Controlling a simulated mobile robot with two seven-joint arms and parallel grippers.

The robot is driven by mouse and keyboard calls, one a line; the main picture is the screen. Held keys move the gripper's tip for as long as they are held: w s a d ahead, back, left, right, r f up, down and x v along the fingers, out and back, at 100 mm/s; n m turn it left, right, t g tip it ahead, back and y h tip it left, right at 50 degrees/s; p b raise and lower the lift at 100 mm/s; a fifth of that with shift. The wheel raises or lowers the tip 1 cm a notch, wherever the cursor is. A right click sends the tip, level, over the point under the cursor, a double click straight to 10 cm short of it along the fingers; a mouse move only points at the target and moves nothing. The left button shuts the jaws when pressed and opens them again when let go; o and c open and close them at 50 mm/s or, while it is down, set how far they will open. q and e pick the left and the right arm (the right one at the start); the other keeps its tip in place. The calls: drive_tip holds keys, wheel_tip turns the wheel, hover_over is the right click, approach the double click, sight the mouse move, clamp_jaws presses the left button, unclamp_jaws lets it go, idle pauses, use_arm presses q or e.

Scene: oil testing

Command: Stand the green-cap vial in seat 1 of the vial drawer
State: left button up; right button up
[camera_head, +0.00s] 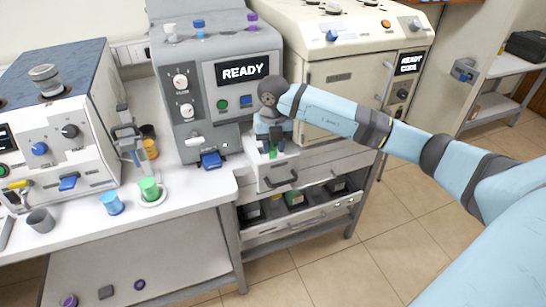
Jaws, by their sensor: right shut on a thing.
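My right gripper (272,141) points down over the pulled-out white drawer (262,181) below the grey machine. It is shut on the green-cap vial (272,153), of which only a small green part shows between the fingers. The vial is at the drawer's top opening; I cannot tell how deep it sits or whether it touches a seat. The seats are too small and too covered by my gripper to tell apart. My left gripper is not in view.
A grey machine (242,101) reading READY stands behind, with blue-capped (199,28) and purple-capped (252,22) vials on top. A lower open drawer (300,226) holds dark containers. A green cup (150,188) and blue cup (111,203) stand on the left bench.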

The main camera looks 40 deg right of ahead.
sight(273, 157)
wheel_tip(273, 157, down, 4)
drive_tip(key=shift+f, duration=0.65)
drive_tip(key=shift+f, duration=0.15)
drive_tip(key=o, duration=0.9)
